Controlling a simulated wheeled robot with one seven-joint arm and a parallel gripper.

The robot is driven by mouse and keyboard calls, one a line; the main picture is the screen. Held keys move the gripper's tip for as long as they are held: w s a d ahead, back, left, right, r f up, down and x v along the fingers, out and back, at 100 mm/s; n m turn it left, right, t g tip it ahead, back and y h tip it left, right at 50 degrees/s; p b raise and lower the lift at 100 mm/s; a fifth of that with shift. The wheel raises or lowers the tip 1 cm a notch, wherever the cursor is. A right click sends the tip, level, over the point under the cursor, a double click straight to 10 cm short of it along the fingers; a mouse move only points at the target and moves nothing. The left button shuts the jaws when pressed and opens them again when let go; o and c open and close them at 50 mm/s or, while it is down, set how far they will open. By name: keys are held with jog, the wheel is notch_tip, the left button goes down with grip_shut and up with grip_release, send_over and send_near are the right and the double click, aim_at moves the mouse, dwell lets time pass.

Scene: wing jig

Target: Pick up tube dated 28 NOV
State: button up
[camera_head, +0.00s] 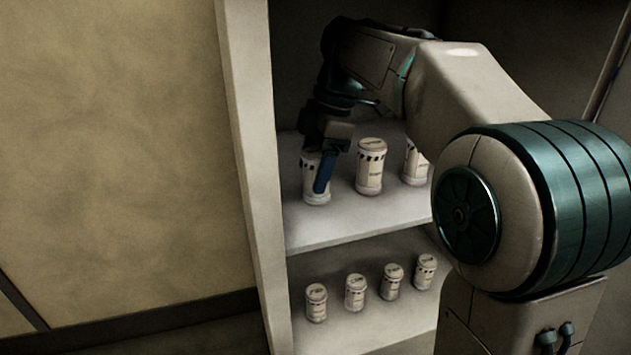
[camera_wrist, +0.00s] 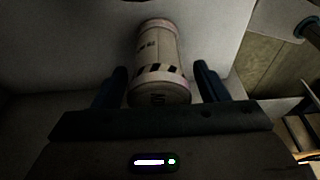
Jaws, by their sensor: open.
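Several white tubes with printed labels stand in a shelf unit. On the upper shelf, the leftmost tube (camera_head: 314,190) is at my gripper (camera_head: 322,172), and the same tube shows in the wrist view (camera_wrist: 158,62) between the two blue fingers (camera_wrist: 160,88). The fingers are open, one on each side of it, with a gap visible. A middle tube (camera_head: 370,167) and a right tube (camera_head: 414,165), partly hidden by my arm, stand beside it. The print is too small and dark to read, so I cannot tell which tube is dated 28 NOV.
The lower shelf (camera_head: 375,325) holds several smaller-looking tubes (camera_head: 316,303) in a row. The shelf unit's left side panel (camera_head: 250,150) rises close to the leftmost upper tube. The upper shelf (camera_head: 330,230) is bare along its front edge.

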jog(key=shift+f, duration=0.1)
jog(key=c, duration=1.1)
